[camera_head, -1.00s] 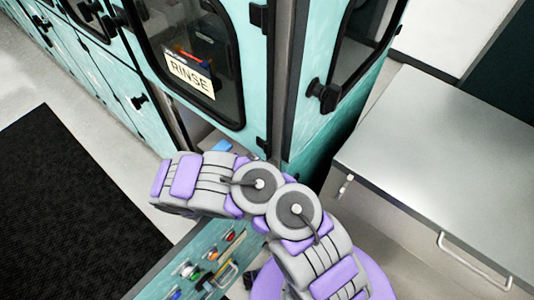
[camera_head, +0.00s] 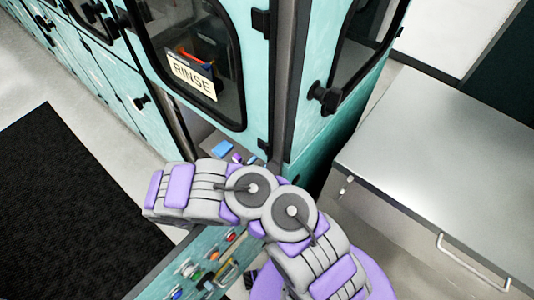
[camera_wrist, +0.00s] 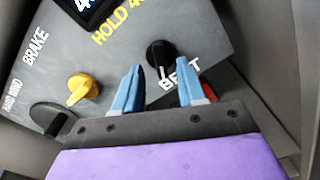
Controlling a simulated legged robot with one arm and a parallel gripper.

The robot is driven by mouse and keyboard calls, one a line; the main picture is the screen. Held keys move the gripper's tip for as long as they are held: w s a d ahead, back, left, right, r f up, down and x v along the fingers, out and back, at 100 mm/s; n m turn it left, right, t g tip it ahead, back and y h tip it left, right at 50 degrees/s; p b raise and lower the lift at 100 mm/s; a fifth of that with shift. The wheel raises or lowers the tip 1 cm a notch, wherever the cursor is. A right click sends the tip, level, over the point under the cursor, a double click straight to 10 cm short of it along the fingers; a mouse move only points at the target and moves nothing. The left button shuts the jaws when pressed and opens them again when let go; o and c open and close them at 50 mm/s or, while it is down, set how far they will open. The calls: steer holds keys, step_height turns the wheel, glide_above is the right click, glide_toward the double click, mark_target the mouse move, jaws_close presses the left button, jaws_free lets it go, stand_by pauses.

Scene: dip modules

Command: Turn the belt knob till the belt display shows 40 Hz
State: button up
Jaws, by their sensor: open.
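The black belt knob (camera_wrist: 160,54) is on a tilted grey panel (camera_wrist: 120,50) in the wrist view, beside the white BELT label (camera_wrist: 180,78). My gripper (camera_wrist: 162,76) is open, its two blue fingers on either side below the knob. The knob lies just beyond and between the fingertips; I cannot tell whether they touch it. A dark display (camera_wrist: 88,8) is cut off at the top edge, with only a digit that looks like a 4 showing. Yellow text reading HOLD 40 (camera_wrist: 118,25) is beneath it. In the head view my arm hides the knob.
A yellow knob (camera_wrist: 83,88) by the BRAKE label and a black hand-wind knob (camera_wrist: 52,118) sit to the left. A red part (camera_wrist: 208,88) is right of the fingers. In the head view, a RINSE-labelled cabinet (camera_head: 250,75) stands behind my arm and a metal table (camera_head: 450,140) to the right.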

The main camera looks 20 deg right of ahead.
steer(key=v, duration=0.4)
steer(key=shift+a+p, duration=0.15)
steer(key=shift+p, duration=0.15)
